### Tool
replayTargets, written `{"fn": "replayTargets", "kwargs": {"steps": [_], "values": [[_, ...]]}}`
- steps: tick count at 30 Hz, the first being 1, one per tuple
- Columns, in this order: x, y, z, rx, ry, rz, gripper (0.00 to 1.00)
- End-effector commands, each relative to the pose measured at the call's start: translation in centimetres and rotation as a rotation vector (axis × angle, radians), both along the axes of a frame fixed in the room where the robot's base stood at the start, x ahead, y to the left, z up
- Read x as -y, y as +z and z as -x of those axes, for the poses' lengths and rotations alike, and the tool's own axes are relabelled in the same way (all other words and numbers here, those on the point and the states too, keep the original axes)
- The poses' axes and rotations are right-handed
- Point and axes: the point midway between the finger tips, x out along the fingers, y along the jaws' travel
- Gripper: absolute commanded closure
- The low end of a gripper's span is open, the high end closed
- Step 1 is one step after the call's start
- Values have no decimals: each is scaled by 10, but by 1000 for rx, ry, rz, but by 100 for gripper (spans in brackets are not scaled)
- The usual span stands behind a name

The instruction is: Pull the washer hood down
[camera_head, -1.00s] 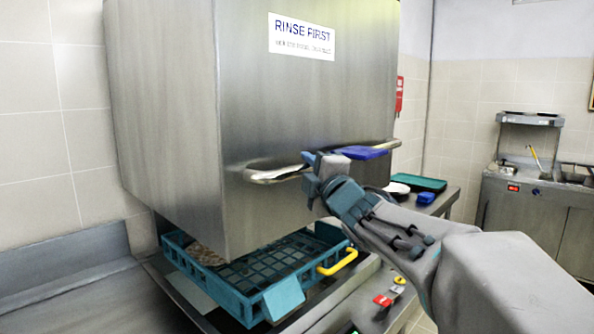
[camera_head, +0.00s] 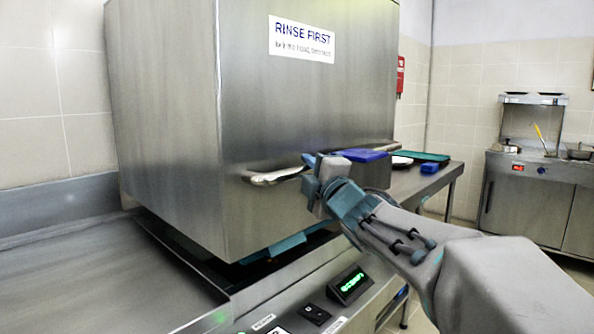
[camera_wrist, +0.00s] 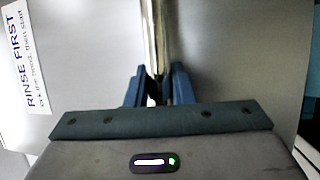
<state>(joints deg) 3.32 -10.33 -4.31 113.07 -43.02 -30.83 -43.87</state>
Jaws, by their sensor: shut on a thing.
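The washer hood (camera_head: 165,130) is a large stainless steel box with a "RINSE FIRST" label on its front. Its lower edge hangs a little above the washer bed, with a narrow dark gap under it. The hood's bar handle (camera_head: 272,177) runs across the front, partly hidden by my gripper. My gripper (camera_head: 312,178) is shut on the handle. In the wrist view my gripper's blue fingers (camera_wrist: 158,88) close around the upright-looking bar, with the hood front (camera_wrist: 90,60) behind. A teal rack (camera_head: 288,245) shows only as a sliver under the hood.
A control panel with a green display (camera_head: 350,285) sits below the hood at the front. A steel counter (camera_head: 60,270) lies at left, clear. At right, a table holds a teal tray (camera_head: 425,157) and a blue item (camera_head: 429,168). A steel cooking unit (camera_head: 530,200) stands further back.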

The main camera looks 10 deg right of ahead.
Motion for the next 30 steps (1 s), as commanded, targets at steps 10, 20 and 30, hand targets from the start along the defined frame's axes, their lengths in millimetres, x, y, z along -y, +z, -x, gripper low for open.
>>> {"fn": "replayTargets", "kwargs": {"steps": [10,20,30], "values": [[0,-67,0,-2,1,1,100],[0,-77,0,-4,0,1,100],[0,-79,-1,-9,0,3,57]]}}
